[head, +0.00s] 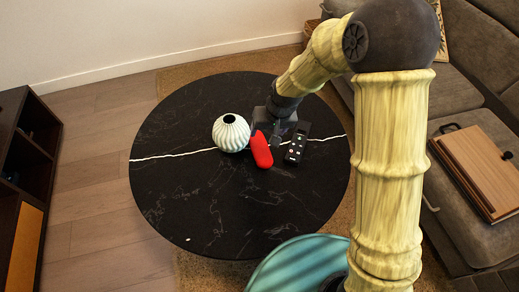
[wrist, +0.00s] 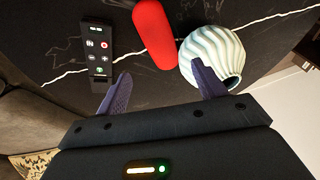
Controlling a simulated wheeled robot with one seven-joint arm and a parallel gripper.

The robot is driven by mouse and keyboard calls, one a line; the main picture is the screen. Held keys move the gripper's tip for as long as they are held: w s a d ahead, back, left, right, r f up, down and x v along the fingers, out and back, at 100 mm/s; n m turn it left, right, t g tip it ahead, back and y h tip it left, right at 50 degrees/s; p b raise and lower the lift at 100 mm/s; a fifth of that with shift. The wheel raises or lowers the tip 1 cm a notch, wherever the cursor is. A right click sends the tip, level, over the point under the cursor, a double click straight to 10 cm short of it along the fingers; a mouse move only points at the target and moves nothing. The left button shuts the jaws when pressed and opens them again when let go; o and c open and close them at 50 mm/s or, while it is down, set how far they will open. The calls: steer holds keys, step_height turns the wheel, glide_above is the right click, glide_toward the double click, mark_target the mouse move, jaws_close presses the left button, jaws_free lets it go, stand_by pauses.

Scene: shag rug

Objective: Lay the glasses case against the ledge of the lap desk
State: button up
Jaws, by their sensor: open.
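The red glasses case (head: 261,149) lies on the round black table, between a white vase and a black remote. In the wrist view the case (wrist: 153,34) lies just beyond the fingertips, roughly in line with the gap between them. My gripper (head: 267,134) is at the far end of the case in the head view; its spread fingers (wrist: 160,72) show in the wrist view, with nothing between them. The wooden lap desk (head: 474,168) rests on the sofa seat at the right. I cannot clearly make out its ledge.
The ribbed white vase (head: 231,133) stands close left of the case, and the remote (head: 296,147) lies close right. The black table (head: 190,205) is otherwise mostly clear. A grey sofa (head: 455,88) runs along the right, and a dark shelf unit (head: 22,150) stands at the left.

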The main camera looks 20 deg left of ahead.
steer(key=b, duration=0.3)
glide_above(261, 146)
steer(key=d, duration=0.1)
steer(key=f, duration=0.5)
steer(key=s+f, duration=0.1)
steer(key=f, duration=0.1)
steer(key=shift+f, duration=0.4)
steer(key=b+x, duration=0.2)
steer(key=x, duration=0.3)
steer(key=shift+w+f, duration=0.1)
steer(key=shift+f, duration=0.05)
steer(key=c, duration=0.9)
steer(key=shift+r, duration=0.25)
